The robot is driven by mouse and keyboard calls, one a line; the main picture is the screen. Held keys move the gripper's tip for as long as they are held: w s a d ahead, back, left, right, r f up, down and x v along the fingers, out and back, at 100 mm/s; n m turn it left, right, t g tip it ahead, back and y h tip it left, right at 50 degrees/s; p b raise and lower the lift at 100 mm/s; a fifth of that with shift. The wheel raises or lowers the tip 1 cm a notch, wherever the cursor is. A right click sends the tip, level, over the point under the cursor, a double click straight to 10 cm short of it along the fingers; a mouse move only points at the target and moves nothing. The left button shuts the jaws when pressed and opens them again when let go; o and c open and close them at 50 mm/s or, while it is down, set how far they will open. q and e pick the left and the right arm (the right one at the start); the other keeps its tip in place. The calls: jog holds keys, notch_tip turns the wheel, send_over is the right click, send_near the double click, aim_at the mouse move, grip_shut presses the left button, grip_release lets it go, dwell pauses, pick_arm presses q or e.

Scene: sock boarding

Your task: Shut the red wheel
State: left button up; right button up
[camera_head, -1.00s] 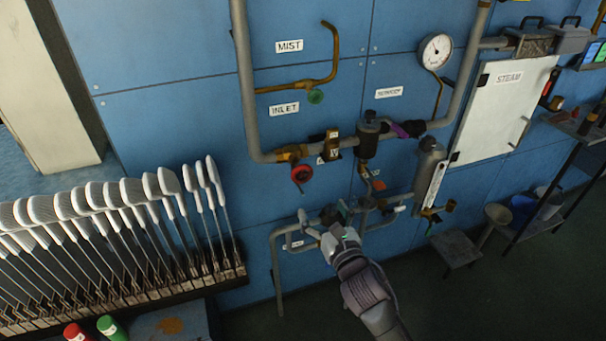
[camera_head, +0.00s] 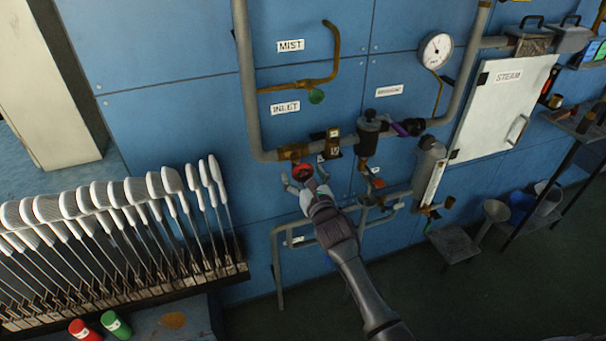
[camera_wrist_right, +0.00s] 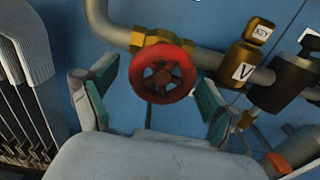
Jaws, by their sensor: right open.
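The red wheel (camera_head: 302,171) is a spoked handwheel on a brass valve at the lower bend of the grey pipe, below the INLET label. In the right wrist view the red wheel (camera_wrist_right: 162,73) faces me, near the middle of the picture. My right gripper (camera_head: 305,182) is open just in front of it. In the wrist view its fingers (camera_wrist_right: 150,100) stand apart, one on each side of the wheel's lower part, with gaps to the rim. Whether the fingertips reach the wheel's depth I cannot tell. My left gripper is not in view.
A brass block with tags (camera_head: 333,143) and a dark cylindrical fitting (camera_head: 368,138) sit on the pipe right of the wheel. A green knob (camera_head: 316,97) is above. A rack of pale sock boards (camera_head: 120,205) stands to the left. Lower pipes (camera_head: 278,265) run below.

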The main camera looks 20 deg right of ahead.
jog(key=c, duration=1.2)
jog(key=shift+o, duration=0.2)
jog(key=shift+m, duration=0.3)
